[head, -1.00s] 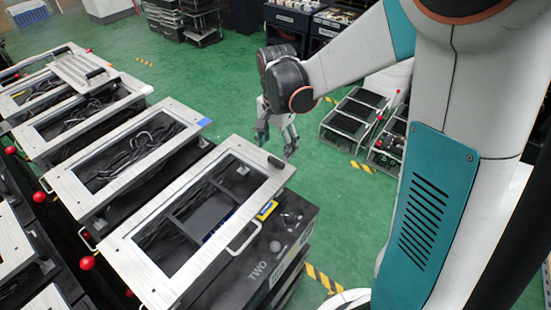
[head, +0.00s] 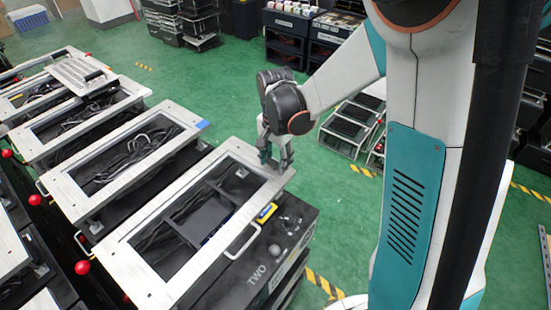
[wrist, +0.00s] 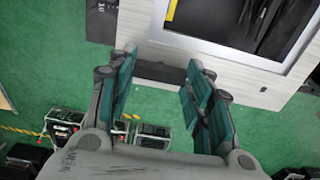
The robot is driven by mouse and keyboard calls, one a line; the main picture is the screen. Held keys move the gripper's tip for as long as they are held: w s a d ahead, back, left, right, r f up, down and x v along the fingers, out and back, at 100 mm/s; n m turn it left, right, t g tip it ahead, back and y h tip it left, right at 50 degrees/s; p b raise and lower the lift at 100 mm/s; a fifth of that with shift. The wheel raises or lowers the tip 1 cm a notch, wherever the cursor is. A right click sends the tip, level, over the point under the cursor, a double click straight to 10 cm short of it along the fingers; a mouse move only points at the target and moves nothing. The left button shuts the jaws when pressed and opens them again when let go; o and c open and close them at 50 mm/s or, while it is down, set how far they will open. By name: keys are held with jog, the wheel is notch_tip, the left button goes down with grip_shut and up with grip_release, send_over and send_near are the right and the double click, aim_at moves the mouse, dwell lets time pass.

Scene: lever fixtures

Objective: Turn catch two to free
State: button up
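The fixture marked TWO (head: 257,272) is a black box with a pale frame on top, in the front middle of the head view. Its catch is a short black bar (wrist: 160,72) at the frame's end edge in the wrist view. My gripper (head: 276,163) is at the far right corner of that frame and hides the catch in the head view. In the wrist view my gripper (wrist: 160,66) is open, with one finger on each side of the black bar. I cannot tell whether the fingers touch it.
More pale-framed fixtures (head: 125,160) stand in a row to the left, with red ball knobs (head: 82,267) near them. A yellow item (head: 266,213) and a wire handle (head: 242,241) are at the frame's side.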

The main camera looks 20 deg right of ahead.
jog(key=shift+n, duration=0.4)
jog(key=n, duration=0.8)
jog(key=shift+n, duration=0.3)
jog(key=n, duration=0.4)
jog(key=shift+b, duration=0.3)
jog(key=shift+n, duration=2.2)
jog(key=o, duration=1)
jog(key=shift+o, duration=0.2)
